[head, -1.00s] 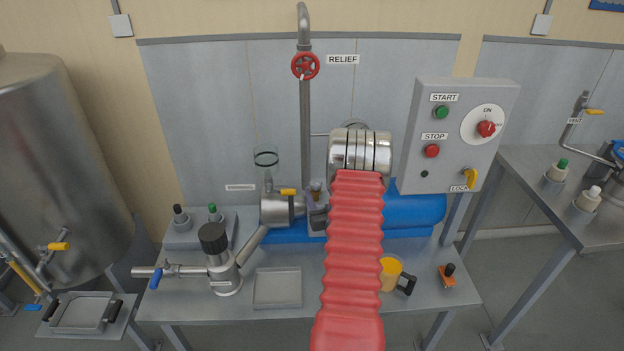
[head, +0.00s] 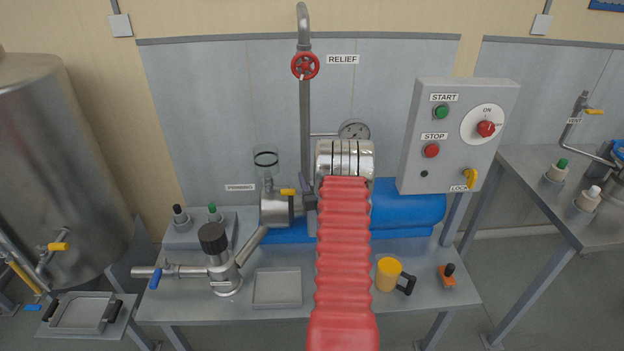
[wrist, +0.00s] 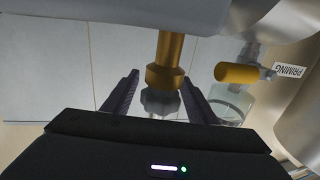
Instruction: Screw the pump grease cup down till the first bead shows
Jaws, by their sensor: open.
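The grease cup shows in the wrist view as a brass fitting (wrist: 168,55) with a grey knurled cap (wrist: 160,102) at its end. My gripper (wrist: 160,92) is open, one dark finger on each side of the cap, with a visible gap on both sides. No bead can be made out at the cup. In the head view my red-sleeved arm hides the cup and most of the gripper; the blue pump body (head: 408,208) shows to the right of the arm.
The yellow priming valve handle (wrist: 236,73) and a clear sight glass (wrist: 230,108) are close to the right finger in the wrist view. On the bench are a grey tray (head: 277,304), a yellow mug (head: 387,274) and a black-capped fitting (head: 212,240). A control box (head: 458,135) stands right.

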